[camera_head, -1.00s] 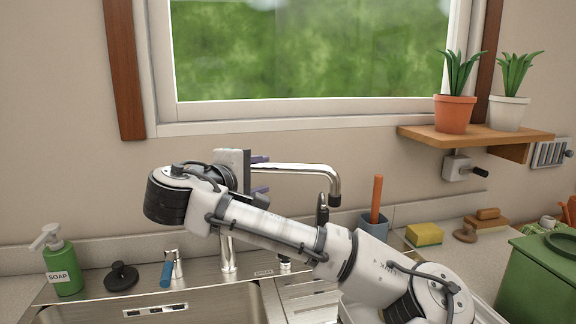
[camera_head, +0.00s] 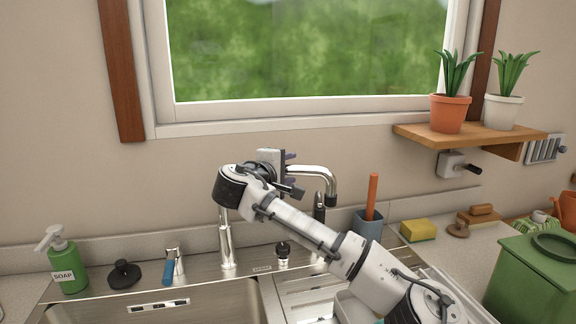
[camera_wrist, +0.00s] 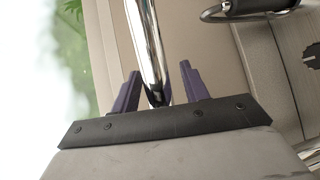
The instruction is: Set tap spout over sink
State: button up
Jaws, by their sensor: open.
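The chrome tap spout (camera_head: 325,173) reaches out to the right from the tap's upright post (camera_head: 227,243), its downturned end above the drainboard side. The sink basin (camera_head: 205,303) lies to the left, below the post. My gripper (camera_head: 294,170) is at the spout's horizontal part, which it partly hides in the head view. In the wrist view, the purple fingers of my gripper (camera_wrist: 159,72) stand apart with the chrome spout (camera_wrist: 147,45) between them. I cannot tell whether either finger touches it.
A blue-handled tap lever (camera_head: 169,270), black stopper (camera_head: 124,274) and green soap bottle (camera_head: 66,266) stand to the left. A blue cup with an orange-handled tool (camera_head: 369,222) stands to the right of the spout. A plant shelf (camera_head: 470,140) is on the wall.

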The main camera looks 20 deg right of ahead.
jog(key=shift+w, duration=0.1)
grip_shut()
dwell(0.3)
jog(key=shift+f, duration=0.1)
